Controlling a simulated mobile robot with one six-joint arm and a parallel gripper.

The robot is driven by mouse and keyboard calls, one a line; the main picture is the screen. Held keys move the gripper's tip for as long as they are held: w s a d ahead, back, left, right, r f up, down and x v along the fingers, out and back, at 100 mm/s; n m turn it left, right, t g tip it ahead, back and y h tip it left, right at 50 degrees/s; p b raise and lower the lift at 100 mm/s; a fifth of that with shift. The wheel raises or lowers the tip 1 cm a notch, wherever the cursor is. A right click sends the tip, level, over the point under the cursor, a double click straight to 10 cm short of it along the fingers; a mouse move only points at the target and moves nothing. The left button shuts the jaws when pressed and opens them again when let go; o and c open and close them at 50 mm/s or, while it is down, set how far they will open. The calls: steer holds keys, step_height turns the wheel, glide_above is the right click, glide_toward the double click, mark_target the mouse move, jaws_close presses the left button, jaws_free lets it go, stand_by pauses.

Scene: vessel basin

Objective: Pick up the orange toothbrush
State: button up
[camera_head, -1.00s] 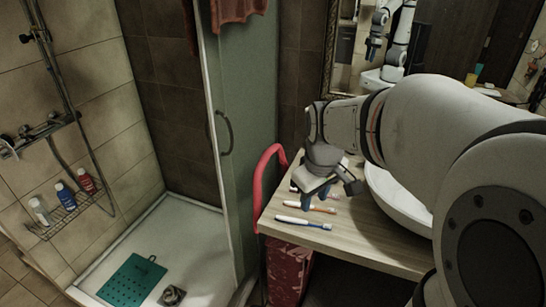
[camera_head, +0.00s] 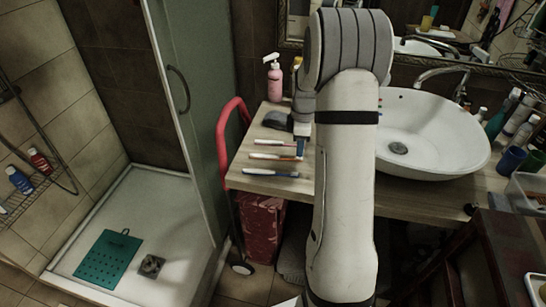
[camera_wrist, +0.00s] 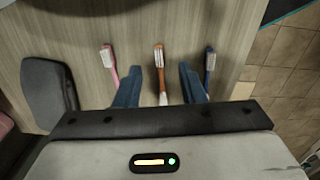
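The orange toothbrush (camera_head: 272,157) lies on the wooden counter between two others. In the wrist view its orange head end (camera_wrist: 159,58) points up the picture, and its lower, white part runs down between the fingers. My gripper (camera_wrist: 160,85) is open, with one blue finger on each side of this toothbrush and a gap to both. In the head view the gripper (camera_head: 300,147) is at the right ends of the brushes, partly hidden by my arm. I cannot tell its exact height above the counter.
A pink toothbrush (camera_wrist: 110,62) lies left of the left finger and a blue one (camera_wrist: 209,64) right of the right finger. A dark grey rounded thing (camera_wrist: 48,88) is farther left. A white basin (camera_head: 435,140) and a pink pump bottle (camera_head: 275,82) stand on the counter.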

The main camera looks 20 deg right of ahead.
mark_target(276, 157)
steer(key=f, duration=0.4)
steer(key=shift+w+a+f+p, duration=0.1)
steer(key=shift+a+f+p, duration=0.1)
steer(key=shift+p, duration=0.1)
steer(key=shift+c, duration=0.2)
jaws_close()
